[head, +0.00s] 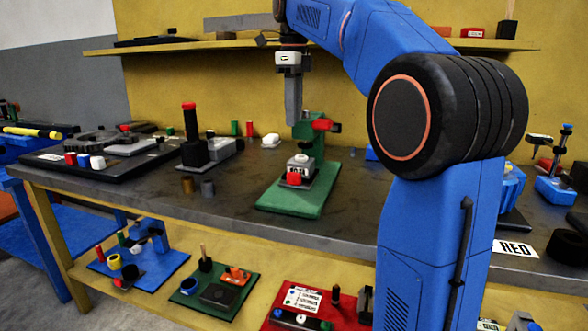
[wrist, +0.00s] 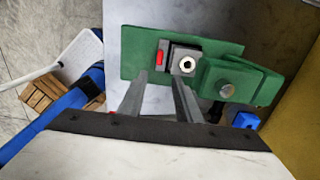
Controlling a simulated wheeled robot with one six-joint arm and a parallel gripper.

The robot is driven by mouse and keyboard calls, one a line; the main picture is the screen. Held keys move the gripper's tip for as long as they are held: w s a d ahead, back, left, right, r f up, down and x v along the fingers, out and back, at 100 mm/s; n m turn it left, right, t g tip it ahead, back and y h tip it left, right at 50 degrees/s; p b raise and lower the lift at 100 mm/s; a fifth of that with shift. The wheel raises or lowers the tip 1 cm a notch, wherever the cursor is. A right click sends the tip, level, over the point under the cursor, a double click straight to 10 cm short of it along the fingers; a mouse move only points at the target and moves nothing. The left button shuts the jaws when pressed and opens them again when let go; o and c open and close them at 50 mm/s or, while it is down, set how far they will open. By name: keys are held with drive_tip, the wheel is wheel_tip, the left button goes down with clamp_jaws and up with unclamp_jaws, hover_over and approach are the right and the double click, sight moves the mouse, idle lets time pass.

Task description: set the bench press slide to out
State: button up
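The bench press stands on the bench in the head view, with a green base (head: 318,200), a green upright (head: 311,131) and a red piece (head: 326,125) at its top. A grey slide block (head: 299,162) with a red knob (head: 294,178) at its front sits on the base. The wrist view shows the green base (wrist: 138,62), the red knob (wrist: 160,56) and a pale ring-shaped piece (wrist: 187,64) on the slide. My gripper (head: 293,118) hangs above the slide, pointing down. Its two fingers (wrist: 160,92) are apart with nothing between them.
The press's green head (wrist: 238,82) and upright are close beside my fingers. A black block with a red-topped post (head: 190,135) stands to the left on the bench (head: 235,188). A white object (head: 271,140) lies behind.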

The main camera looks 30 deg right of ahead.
sight(294, 173)
wheel_tip(294, 173, down, 16)
drive_tip(key=shift+r, duration=0.1)
idle(0.5)
clamp_jaws()
